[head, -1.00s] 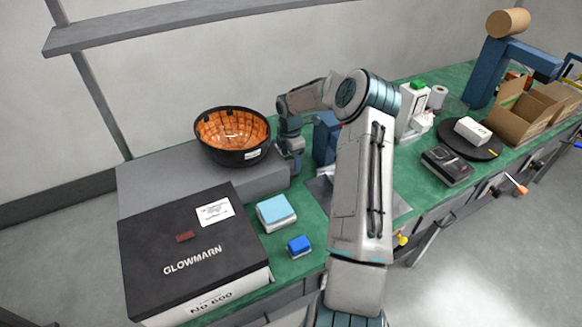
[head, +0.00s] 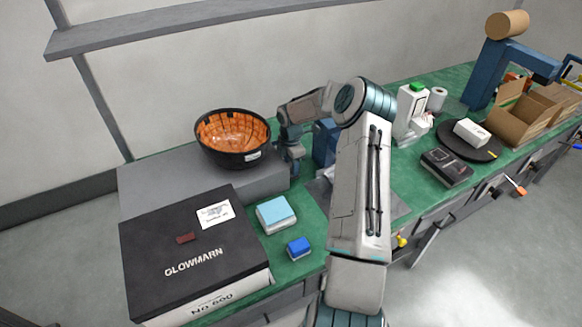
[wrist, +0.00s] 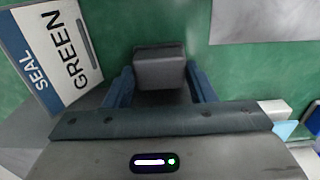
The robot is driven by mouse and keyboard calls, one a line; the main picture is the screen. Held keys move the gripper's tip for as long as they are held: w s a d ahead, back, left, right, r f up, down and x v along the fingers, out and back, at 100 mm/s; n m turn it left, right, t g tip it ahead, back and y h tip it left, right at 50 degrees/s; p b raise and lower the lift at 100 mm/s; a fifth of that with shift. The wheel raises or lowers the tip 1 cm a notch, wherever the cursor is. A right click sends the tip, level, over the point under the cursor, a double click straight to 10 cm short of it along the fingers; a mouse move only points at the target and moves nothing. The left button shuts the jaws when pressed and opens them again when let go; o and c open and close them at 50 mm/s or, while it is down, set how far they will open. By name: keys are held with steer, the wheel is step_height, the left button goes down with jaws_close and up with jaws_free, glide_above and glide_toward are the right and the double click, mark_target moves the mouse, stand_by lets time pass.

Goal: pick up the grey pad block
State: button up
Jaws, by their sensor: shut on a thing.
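The grey pad block (wrist: 160,68) shows in the wrist view, a dark grey block with a lighter far edge. It sits between the two blue fingers of my gripper (wrist: 160,88), which are shut on it. Green bench top surrounds it, and I cannot tell whether the block is clear of the bench. In the head view my gripper (head: 291,164) points down beside the right end of the grey platform. The block cannot be made out there.
A white and blue panel reading SEAL GREEN (wrist: 52,50) lies close left of my gripper. A black bowl (head: 232,155) stands on the grey platform (head: 150,188). A black GLOWMARN box (head: 190,245), a light-blue-topped block (head: 275,213) and a blue block (head: 299,247) are nearer.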

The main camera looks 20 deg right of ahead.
mark_target(291, 166)
step_height(291, 166, up, 18)
steer(key=b, duration=0.2)
steer(key=shift+b, duration=0.3)
steer(key=shift+o, duration=0.5)
